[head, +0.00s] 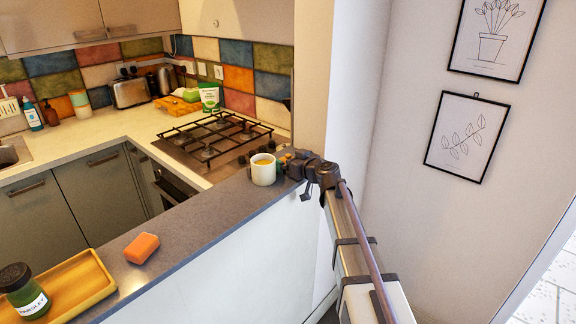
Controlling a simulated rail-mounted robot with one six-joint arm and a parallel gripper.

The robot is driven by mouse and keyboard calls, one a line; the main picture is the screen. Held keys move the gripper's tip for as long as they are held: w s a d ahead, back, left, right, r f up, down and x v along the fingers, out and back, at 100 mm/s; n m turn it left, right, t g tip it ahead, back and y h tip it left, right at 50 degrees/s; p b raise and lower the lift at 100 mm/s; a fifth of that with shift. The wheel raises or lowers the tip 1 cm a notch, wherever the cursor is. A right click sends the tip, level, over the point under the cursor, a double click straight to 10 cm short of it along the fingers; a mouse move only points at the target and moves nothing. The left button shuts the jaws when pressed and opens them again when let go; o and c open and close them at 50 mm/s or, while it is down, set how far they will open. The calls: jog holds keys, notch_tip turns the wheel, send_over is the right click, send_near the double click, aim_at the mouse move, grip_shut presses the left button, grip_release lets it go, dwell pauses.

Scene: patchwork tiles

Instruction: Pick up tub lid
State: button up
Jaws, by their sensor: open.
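I cannot pick out a tub lid for certain in the head view. My gripper (296,167) is at the end of my arm, low over the far end of the grey ledge (205,215), just right of a white mug (263,172) with something orange-yellow in it. The gripper is open. Small greenish and orange bits show behind its tip, mostly hidden by it, and I cannot tell what they are.
An orange sponge (142,248) and a wooden tray (82,285) with a dark-lidded parsley jar (24,292) are on the near ledge. The ledge between sponge and mug is clear.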

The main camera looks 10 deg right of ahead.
jog(key=shift+w+a, duration=0.15)
jog(key=shift+w, duration=0.1)
jog(key=shift+s, duration=0.1)
jog(key=shift+c, duration=0.3)
jog(key=c, duration=0.8)
jog(key=shift+o, duration=0.2)
